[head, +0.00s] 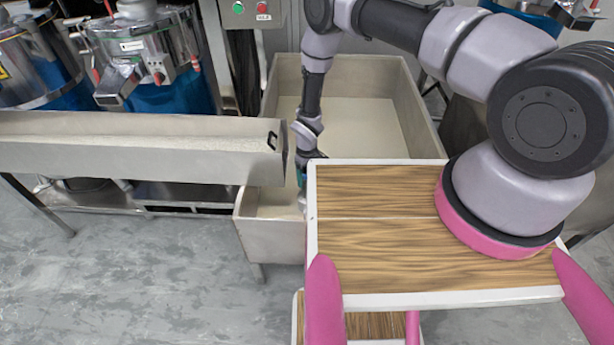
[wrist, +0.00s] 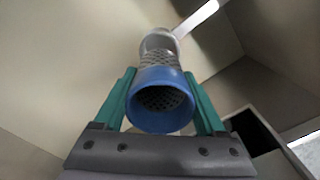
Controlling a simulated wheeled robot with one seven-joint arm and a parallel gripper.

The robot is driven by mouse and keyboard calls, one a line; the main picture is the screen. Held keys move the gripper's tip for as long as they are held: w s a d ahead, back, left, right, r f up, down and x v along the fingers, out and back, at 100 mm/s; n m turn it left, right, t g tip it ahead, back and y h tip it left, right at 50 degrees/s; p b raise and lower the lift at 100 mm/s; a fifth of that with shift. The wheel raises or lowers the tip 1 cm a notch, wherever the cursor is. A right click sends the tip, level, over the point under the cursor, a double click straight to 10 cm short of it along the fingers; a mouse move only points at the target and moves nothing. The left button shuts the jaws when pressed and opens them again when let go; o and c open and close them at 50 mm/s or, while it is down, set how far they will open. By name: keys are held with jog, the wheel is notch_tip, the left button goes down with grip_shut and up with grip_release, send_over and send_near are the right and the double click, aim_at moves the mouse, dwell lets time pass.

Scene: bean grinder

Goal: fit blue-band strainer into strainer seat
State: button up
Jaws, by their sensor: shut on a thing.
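The blue-band strainer shows in the wrist view as a perforated metal tube with a blue band (wrist: 160,118) around its near, open end. Its far end is pale and rounded. My gripper (wrist: 159,76) is shut on the strainer, with a teal finger on each side of it. I cannot clearly make out the strainer seat in either view.
A long metal trough (head: 130,155) with pale contents ends just left of my gripper. The tub's walls surround the gripper, and its back part is open. A control box (head: 252,12) with red and green buttons stands behind. Machines with blue drums (head: 180,95) stand at left.

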jog(key=shift+d, duration=0.1)
jog(key=shift+f, duration=2.85)
jog(key=shift+f, duration=1.8)
jog(key=o, duration=1.4)
jog(key=shift+o, duration=0.2)
notch_tip(320, 180, up, 11)
jog(key=shift+f, duration=0.1)
